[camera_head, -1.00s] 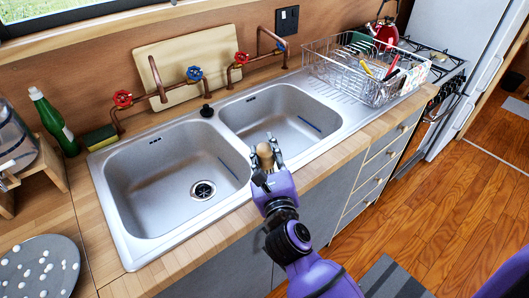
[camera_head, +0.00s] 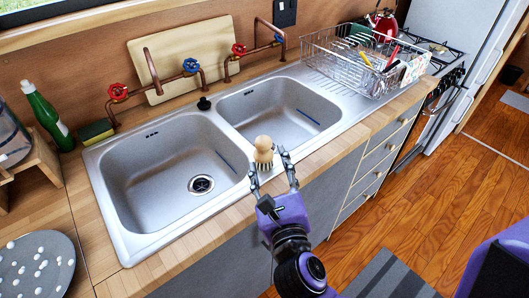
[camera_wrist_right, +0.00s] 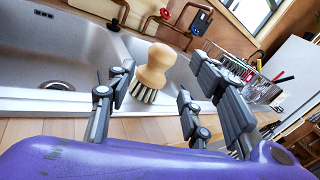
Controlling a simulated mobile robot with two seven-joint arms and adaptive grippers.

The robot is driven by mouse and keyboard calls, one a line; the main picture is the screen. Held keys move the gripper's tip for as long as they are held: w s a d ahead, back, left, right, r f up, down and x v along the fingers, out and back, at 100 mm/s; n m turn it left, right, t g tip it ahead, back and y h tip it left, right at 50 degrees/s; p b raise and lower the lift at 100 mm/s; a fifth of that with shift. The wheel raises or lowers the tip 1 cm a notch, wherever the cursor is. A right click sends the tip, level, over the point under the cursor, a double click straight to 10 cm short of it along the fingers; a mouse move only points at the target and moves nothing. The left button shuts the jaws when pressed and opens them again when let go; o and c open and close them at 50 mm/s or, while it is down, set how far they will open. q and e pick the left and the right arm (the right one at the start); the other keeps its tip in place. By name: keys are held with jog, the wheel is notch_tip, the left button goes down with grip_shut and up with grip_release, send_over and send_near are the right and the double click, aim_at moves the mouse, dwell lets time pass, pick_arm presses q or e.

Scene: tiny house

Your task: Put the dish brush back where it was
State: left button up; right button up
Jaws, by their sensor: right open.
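The dish brush (camera_head: 263,150) has a round wooden knob with dark and pale bristles below. It stands upright, bristles down, at the front end of the divider between the two basins of the steel sink (camera_head: 118,222). My right gripper (camera_head: 269,166) is open, on the counter side of the brush. In the right wrist view, the brush (camera_wrist_right: 152,70) stands just ahead of the spread fingers (camera_wrist_right: 165,85), with a visible gap to the right-hand fingers. Whether the left-hand finger touches it I cannot tell. My left gripper is not in view.
A wire dish rack (camera_head: 355,65) stands right of the sink. Copper taps with red and blue handles and a cutting board (camera_head: 175,55) are behind it. A green bottle (camera_head: 45,115), a sponge (camera_head: 96,131) and a spotted plate (camera_head: 38,268) are at left. Both basins are empty.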

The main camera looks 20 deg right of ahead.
jog(key=s, duration=0.4)
jog(key=shift+s+a+b, duration=0.2)
jog(key=shift+a+b, duration=0.1)
jog(key=shift+b, duration=0.1)
